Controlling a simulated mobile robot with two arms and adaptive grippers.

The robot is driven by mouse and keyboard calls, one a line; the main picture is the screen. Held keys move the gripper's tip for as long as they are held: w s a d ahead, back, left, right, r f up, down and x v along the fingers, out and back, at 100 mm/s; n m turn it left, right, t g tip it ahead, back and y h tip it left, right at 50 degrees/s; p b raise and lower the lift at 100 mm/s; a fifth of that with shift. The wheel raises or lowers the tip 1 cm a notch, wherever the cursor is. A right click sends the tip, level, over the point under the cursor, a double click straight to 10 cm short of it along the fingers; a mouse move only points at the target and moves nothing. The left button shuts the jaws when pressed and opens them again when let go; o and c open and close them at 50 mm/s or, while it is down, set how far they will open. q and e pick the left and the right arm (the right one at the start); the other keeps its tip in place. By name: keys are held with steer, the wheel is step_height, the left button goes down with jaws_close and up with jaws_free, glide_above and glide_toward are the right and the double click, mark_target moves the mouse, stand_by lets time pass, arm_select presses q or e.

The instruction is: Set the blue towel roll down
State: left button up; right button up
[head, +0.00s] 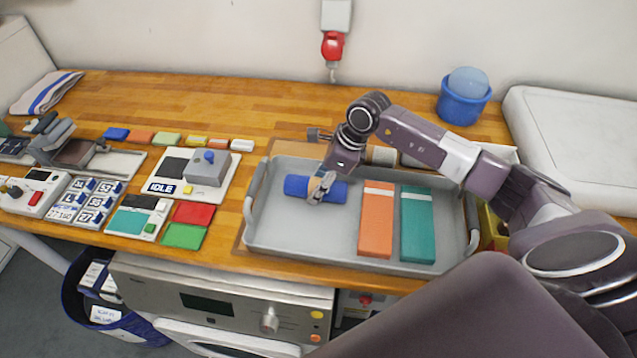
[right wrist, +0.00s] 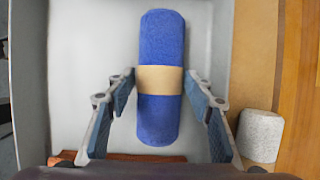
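The blue towel roll (head: 300,187) with a tan band lies level over the left part of the grey tray (head: 300,240). My right gripper (head: 321,190) reaches down over it. In the right wrist view, the blue towel roll (right wrist: 160,115) runs lengthwise between the two fingers of my right gripper (right wrist: 160,80), whose tips meet the band on both sides. The roll is at or just above the tray floor; I cannot tell if it touches. My left gripper is not in view.
An orange box (head: 376,225) and a teal box (head: 417,230) lie in the tray's right half. A pale grey roll (right wrist: 261,136) lies outside the tray. A grey control box (head: 207,168) stands left of the tray, a blue tub (head: 463,105) behind it.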

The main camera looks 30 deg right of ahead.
steer(key=shift+o, duration=0.4)
steer(key=shift+r+p, duration=0.3)
steer(key=b+v, duration=0.4)
steer(key=v, duration=0.6)
steer(key=shift+s+d+r+b, duration=0.1)
steer(key=shift+d+r+b, duration=0.1)
steer(key=shift+b, duration=0.15)
steer(key=shift+s+d+r, duration=0.15)
steer(key=shift+r, duration=0.4)
